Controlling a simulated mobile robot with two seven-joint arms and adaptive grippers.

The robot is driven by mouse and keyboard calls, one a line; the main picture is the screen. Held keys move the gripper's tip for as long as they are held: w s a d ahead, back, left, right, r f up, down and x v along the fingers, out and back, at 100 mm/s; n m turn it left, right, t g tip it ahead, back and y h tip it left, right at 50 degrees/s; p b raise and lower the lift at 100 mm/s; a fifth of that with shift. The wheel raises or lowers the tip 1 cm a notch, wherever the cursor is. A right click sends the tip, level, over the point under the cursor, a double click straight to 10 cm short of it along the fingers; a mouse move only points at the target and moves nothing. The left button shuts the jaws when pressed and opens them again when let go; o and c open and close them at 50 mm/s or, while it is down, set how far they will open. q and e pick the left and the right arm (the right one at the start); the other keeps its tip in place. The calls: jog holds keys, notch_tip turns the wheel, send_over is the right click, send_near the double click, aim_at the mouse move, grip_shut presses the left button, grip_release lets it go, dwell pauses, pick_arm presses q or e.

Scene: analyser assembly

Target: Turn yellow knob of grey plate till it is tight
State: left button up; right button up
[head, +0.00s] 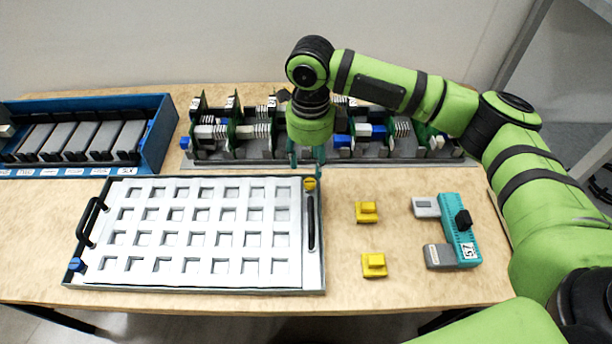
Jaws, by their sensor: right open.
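The grey plate (150,182) lies flat on the table at the left and centre, with rows of square holes. The yellow knob (310,184) sits at its far right corner. A blue knob (77,264) sits at its near left corner. My right gripper (307,165) points down just behind and above the yellow knob. Its teal fingers are apart with nothing seen between them. Whether they touch the knob I cannot tell. My left gripper is not in view.
Circuit boards and connectors stand in a long rack (270,160) behind the plate. A blue bin (160,135) of grey modules is at the far left. Two yellow blocks (367,212) (374,265) and a teal module (460,235) with grey parts lie to the right.

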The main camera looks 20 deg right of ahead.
aim_at(310, 182)
jog(key=f, duration=0.3)
jog(key=shift+s+f+p, duration=0.2)
jog(key=shift+f+p, duration=0.1)
jog(key=shift+f, duration=0.05)
jog(key=shift+w+f, duration=0.1)
jog(key=shift+f, duration=1.35)
jog(key=c, duration=0.9)
grip_shut()
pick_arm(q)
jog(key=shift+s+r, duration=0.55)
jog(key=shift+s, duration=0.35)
